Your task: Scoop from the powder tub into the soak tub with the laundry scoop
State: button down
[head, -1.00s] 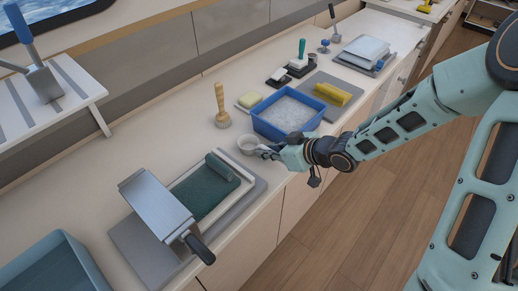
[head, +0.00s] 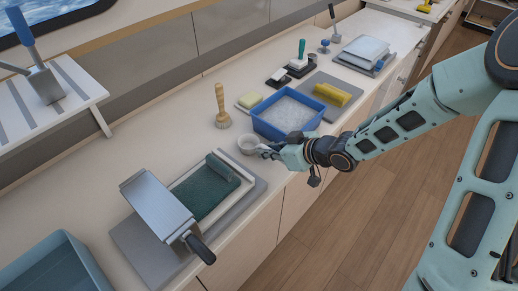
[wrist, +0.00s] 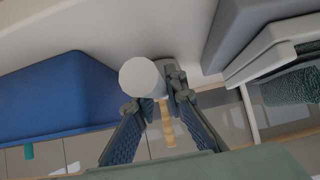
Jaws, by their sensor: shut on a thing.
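My gripper (head: 268,152) is at the counter's front edge, shut on what looks like the white laundry scoop (head: 249,144), a small round cup with its open mouth up in the head view. In the wrist view the scoop (wrist: 140,77) shows as a pale round shape at the fingertips (wrist: 156,102); its handle is hidden. A blue tub (head: 262,128) with white, speckled contents stands just beyond and to the right of the scoop. I cannot tell whether these are powder or suds. A teal tub (head: 68,248) stands at the near left, apart from the gripper.
A wooden-handled brush (head: 221,108) stands behind the scoop. A tray with a green cloth (head: 210,188) and a metal, dark-handled tool (head: 160,208) lie to the left.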

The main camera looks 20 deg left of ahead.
jog(key=shift+r+p, duration=0.95)
jog(key=shift+p, duration=0.15)
dwell(1.3)
jog(key=shift+r+p, duration=1.4)
jog(key=shift+p, duration=0.1)
